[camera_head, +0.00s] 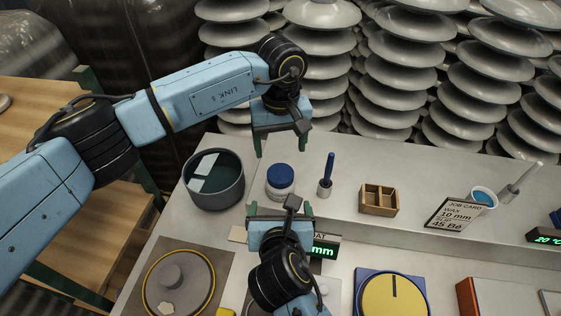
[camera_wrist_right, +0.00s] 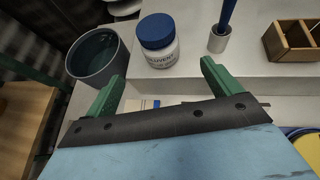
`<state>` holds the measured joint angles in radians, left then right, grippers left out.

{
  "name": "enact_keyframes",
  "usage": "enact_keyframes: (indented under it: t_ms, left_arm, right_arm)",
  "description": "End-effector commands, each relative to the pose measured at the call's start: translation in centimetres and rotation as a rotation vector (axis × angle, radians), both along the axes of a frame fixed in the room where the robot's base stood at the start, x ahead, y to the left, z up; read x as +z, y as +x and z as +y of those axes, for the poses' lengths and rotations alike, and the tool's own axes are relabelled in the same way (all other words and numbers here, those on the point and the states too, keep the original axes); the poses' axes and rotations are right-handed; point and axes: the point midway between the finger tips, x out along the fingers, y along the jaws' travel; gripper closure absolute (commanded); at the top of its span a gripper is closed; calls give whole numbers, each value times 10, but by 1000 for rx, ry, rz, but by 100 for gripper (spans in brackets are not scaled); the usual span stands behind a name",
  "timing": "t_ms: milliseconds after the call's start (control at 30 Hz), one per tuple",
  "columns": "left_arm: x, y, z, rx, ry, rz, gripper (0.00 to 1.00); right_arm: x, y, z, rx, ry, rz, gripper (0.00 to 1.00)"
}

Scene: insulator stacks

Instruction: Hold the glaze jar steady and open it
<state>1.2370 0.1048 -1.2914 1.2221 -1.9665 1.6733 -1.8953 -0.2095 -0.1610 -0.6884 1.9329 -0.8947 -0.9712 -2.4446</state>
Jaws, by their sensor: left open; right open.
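The glaze jar (camera_head: 281,182) is a small white jar with a blue lid, standing upright on the raised grey shelf. It also shows in the right wrist view (camera_wrist_right: 160,53), with its lid on and dark lettering on its side. My left gripper (camera_head: 283,150) is open and empty, above and behind the jar in the head view. My right gripper (camera_head: 280,208) is open and empty in front of the jar. In the right wrist view its two green fingers (camera_wrist_right: 158,82) point toward the jar, which lies beyond the tips. Neither gripper visibly touches the jar.
A dark pot of liquid (camera_head: 215,180) stands left of the jar. A blue-handled tool in a small holder (camera_head: 325,187) stands close on its right. A wooden box (camera_head: 378,200) and a job card (camera_head: 452,214) are farther right. Stacked grey insulators (camera_head: 318,75) rise behind.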

Motion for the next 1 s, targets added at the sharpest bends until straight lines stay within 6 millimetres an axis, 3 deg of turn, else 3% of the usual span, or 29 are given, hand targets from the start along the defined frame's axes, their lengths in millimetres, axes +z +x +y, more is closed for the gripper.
enact_keyframes:
  t_ms: [167, 700, 1000]
  left_arm:
    - [0, 0, 0, -2, 2, -2, 25]
    - [0, 0, 0, 0, 0, -1, 25]
    - [0, 0, 0, 0, 0, 0, 25]
  right_arm:
    - [-8, 16, 0, -1, -3, -1, 10]
    - [-54, 100, 0, 0, 0, 0, 10]
    - [-63, 116, 0, 0, -1, -1, 10]
